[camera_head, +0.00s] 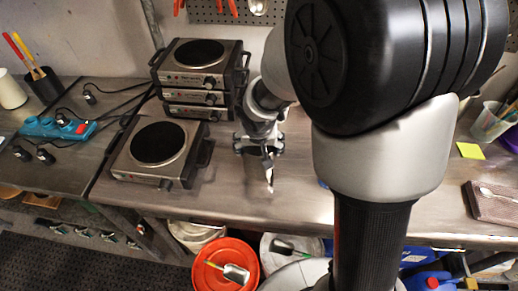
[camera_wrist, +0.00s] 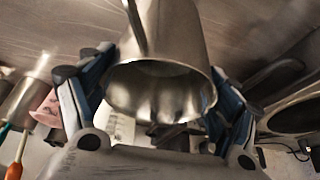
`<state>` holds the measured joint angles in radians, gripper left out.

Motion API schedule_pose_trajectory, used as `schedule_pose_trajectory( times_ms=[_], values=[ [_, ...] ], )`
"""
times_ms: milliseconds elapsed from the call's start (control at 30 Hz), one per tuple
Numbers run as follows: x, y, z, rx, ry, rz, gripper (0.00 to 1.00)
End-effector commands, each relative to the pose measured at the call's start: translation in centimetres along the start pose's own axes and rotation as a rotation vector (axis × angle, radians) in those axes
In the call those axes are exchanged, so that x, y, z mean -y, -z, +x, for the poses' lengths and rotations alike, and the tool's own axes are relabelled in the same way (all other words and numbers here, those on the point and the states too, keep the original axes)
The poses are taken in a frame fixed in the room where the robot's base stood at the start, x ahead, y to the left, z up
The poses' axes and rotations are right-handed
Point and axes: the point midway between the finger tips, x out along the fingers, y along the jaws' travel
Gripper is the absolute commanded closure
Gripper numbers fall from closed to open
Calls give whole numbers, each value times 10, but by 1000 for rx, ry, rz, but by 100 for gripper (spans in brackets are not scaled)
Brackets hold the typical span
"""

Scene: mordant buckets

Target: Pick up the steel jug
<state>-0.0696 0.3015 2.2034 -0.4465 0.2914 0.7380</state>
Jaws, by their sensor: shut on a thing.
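The steel jug (camera_wrist: 172,40) fills the middle of the wrist view, its round open mouth facing the camera and a thin handle at its upper left. My gripper (camera_wrist: 160,92) has one blue-padded finger on each side of the jug and is shut on it. In the head view my gripper (camera_head: 259,143) points down over the steel bench, right of the single hot plate. The jug there is mostly hidden by my gripper, and I cannot tell whether it touches the bench.
A single hot plate (camera_head: 158,146) and a stack of hot plates (camera_head: 200,77) stand left of my gripper. A red bucket (camera_head: 225,268) is below the bench's front edge. A yellow note (camera_head: 470,151) lies to the right. The bench front (camera_head: 225,195) is clear.

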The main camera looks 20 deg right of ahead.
Motion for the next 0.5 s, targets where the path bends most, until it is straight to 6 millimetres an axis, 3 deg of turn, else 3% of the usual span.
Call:
schedule_pose_trajectory(
  times_ms=[500],
  values=[
    [1,17,-36,-7,2,1,85]
  ],
)
